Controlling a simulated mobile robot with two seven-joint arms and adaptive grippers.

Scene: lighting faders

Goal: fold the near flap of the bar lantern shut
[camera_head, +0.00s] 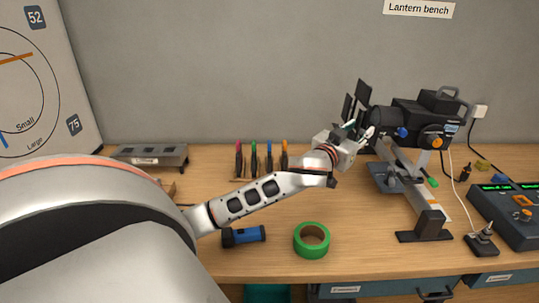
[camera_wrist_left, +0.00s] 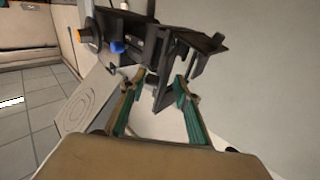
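The bar lantern (camera_head: 412,118) is a black lamp on a stand at the right of the bench in the head view, with dark flaps (camera_head: 362,90) standing out at its left, front end. My left gripper (camera_head: 361,130) is at that end, close to the flaps, and partly covers the lower ones. In the left wrist view the lantern (camera_wrist_left: 130,28) is at the top. My left gripper (camera_wrist_left: 158,80) is open there, with green-padded fingers apart. A dark flap (camera_wrist_left: 164,92) shows between the fingertips; I cannot tell whether they touch it. My right gripper is in neither view.
A green tape roll (camera_head: 312,240) and a blue torch (camera_head: 243,236) lie on the bench below my left arm. Several coloured pens (camera_head: 254,160) stand behind it. A control desk (camera_head: 512,215) is at the right, and a dial board (camera_head: 40,80) at the left.

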